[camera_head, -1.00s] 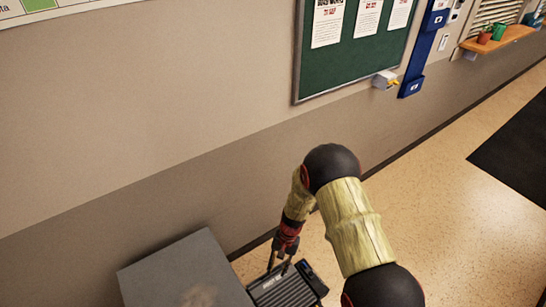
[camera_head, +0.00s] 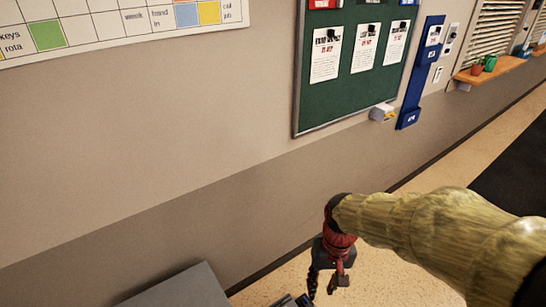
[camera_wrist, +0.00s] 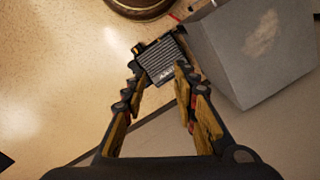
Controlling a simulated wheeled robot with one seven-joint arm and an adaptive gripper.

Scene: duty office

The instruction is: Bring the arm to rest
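My gripper (camera_head: 330,285) hangs pointing down at the lower middle of the head view, at the end of my bent arm. In the wrist view my gripper (camera_wrist: 160,78) shows its two fingers spread apart, with nothing held between them. A dark ridged device (camera_wrist: 162,62) lies beyond the fingertips, below the gripper. Only a small edge of it shows at the bottom of the head view.
A grey box-like cabinet (camera_head: 178,290) stands against the wall, left of my gripper; it also shows in the wrist view (camera_wrist: 262,50). A green notice board (camera_head: 350,85), a blue wall holder (camera_head: 420,75) and a wooden shelf (camera_head: 500,68) are on the wall. Speckled floor lies right.

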